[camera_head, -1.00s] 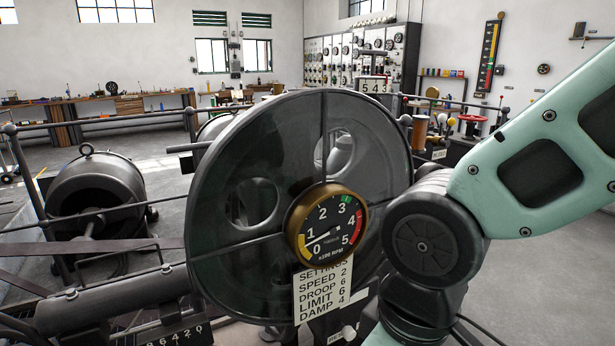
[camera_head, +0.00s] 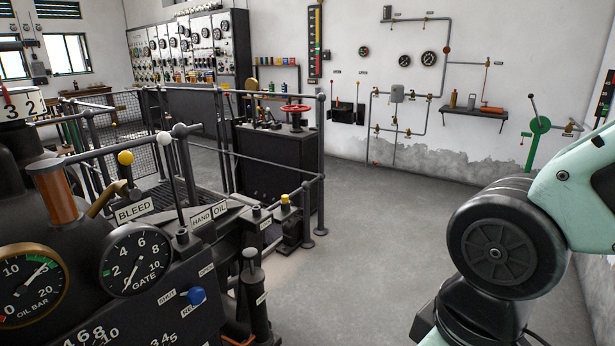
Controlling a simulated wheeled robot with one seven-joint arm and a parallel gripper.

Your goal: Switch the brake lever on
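I cannot tell which lever is the brake lever; no label reading brake is legible. A yellow-knobbed lever (camera_head: 125,159) stands behind a BLEED plate on the machine at the left. Right of it, a white-knobbed lever (camera_head: 166,140) leans up and left, near plates reading HAND and OIL. A green wall fitting with a dark handle (camera_head: 538,127) is at the far right. Small levers on the wall near the control panels are too small to read. My gripper is out of view; only part of my arm shows at the right.
The machine's OIL BAR gauge (camera_head: 30,284), GATE gauge (camera_head: 135,258) and blue knob (camera_head: 196,296) fill the lower left. Railings (camera_head: 322,160) enclose a black cabinet (camera_head: 280,160) with a red handwheel (camera_head: 296,109). Open grey floor (camera_head: 375,225) lies in the middle, up to the piped wall.

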